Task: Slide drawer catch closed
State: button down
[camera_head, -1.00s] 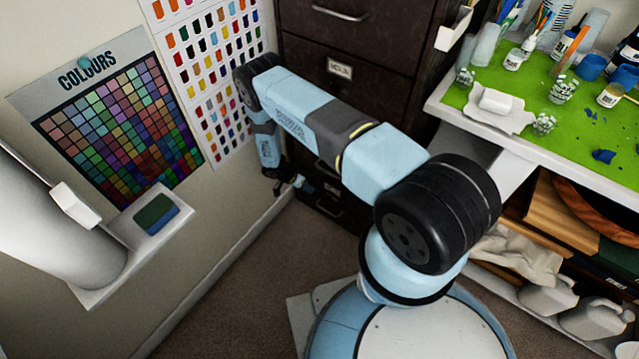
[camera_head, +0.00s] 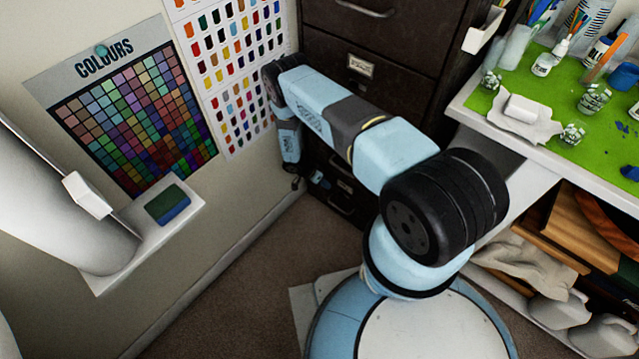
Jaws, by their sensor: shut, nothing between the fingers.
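A dark metal drawer cabinet (camera_head: 400,42) stands in the corner at the back, its drawer fronts facing me. Lower drawers show partly behind my arm, with another handle (camera_head: 341,208) low down. My gripper (camera_head: 297,184) is small and dark at the end of the downward blue wrist, beside the cabinet's lower left edge. It is shut and empty. I cannot tell whether it touches the cabinet. The drawer catch cannot be made out; my arm covers part of the drawer fronts.
A green-topped bench (camera_head: 560,100) with jars and brushes stands right of the cabinet, with jugs (camera_head: 560,315) on a shelf below. Colour charts (camera_head: 135,110) hang on the left wall above a white ledge (camera_head: 130,250). Carpet (camera_head: 250,290) is clear between wall and my base.

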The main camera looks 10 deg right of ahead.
aim_at(340, 195)
jog(key=shift+x, duration=2.75)
jog(key=shift+s, duration=0.15)
jog(key=shift+s+d, duration=0.8)
jog(key=shift+s, duration=0.1)
jog(key=v, duration=1)
jog(key=shift+a, duration=0.25)
jog(key=shift+w+f, duration=0.1)
